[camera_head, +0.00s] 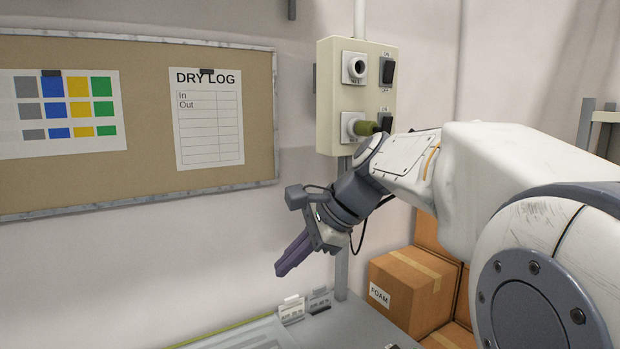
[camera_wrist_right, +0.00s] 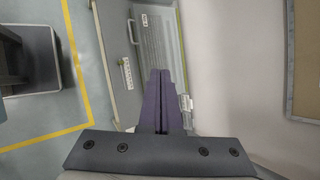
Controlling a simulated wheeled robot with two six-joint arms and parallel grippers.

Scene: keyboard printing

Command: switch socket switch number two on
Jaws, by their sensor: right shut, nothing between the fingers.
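A beige socket box (camera_head: 328,95) is on the wall right of the cork board. It has an upper round socket (camera_head: 354,67) with a black rocker switch (camera_head: 388,71) beside it, marked ON above and OFF below. The fingers also show in the right wrist view (camera_wrist_right: 160,75). My left gripper is not in view.
The cork board (camera_head: 140,168) with a colour chart and a DRY LOG sheet (camera_head: 208,118) hangs at left. Cardboard boxes (camera_head: 412,275), one labelled FOAM, are stacked at lower right. A grey bench (camera_head: 352,325) with small labelled tags lies below the gripper.

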